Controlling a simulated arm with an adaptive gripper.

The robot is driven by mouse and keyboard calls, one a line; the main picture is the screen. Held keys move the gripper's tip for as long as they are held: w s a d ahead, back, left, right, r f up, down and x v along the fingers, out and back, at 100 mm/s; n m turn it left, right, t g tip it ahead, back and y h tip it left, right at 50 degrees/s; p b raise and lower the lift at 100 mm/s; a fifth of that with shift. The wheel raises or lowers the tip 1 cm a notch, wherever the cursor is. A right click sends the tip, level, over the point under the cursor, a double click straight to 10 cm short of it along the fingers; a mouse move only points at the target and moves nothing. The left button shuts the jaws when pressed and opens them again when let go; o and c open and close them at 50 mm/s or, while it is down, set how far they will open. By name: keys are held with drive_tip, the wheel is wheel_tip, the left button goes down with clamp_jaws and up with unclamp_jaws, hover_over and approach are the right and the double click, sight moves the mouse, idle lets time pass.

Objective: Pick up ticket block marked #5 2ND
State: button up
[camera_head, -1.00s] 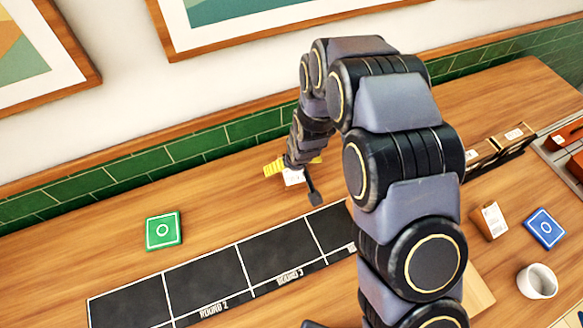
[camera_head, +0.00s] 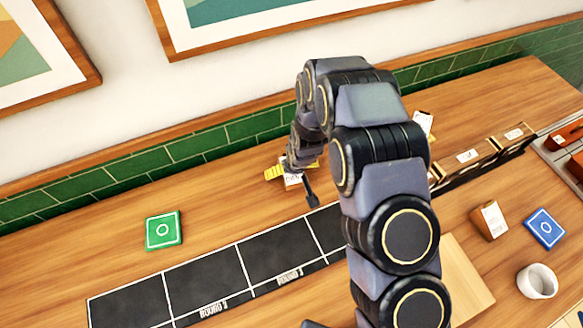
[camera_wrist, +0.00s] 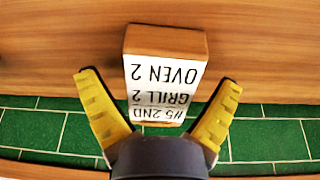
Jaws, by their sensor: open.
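The ticket block (camera_wrist: 166,58) is a wooden block with a white face. Its print reads upside down in the wrist view: OVEN 2, GRILL 2, #5 2ND. In the head view the block (camera_head: 293,182) stands on the wooden counter near the green tile wall, partly hidden by my arm. My gripper (camera_wrist: 158,80) is open, with its yellow fingers on either side of the block and visible gaps at both sides. In the head view my gripper (camera_head: 291,170) is at the block, mostly covered by my wrist.
A black mat (camera_head: 205,284) with white-lined sections lies in front. A green square piece (camera_head: 163,231) is at left. At right are another ticket block (camera_head: 489,221), a blue square piece (camera_head: 545,228), a white cup (camera_head: 537,281) and a rack (camera_head: 480,160) with tickets.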

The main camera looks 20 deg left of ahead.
idle(0.3)
drive_tip(key=c, duration=1.2)
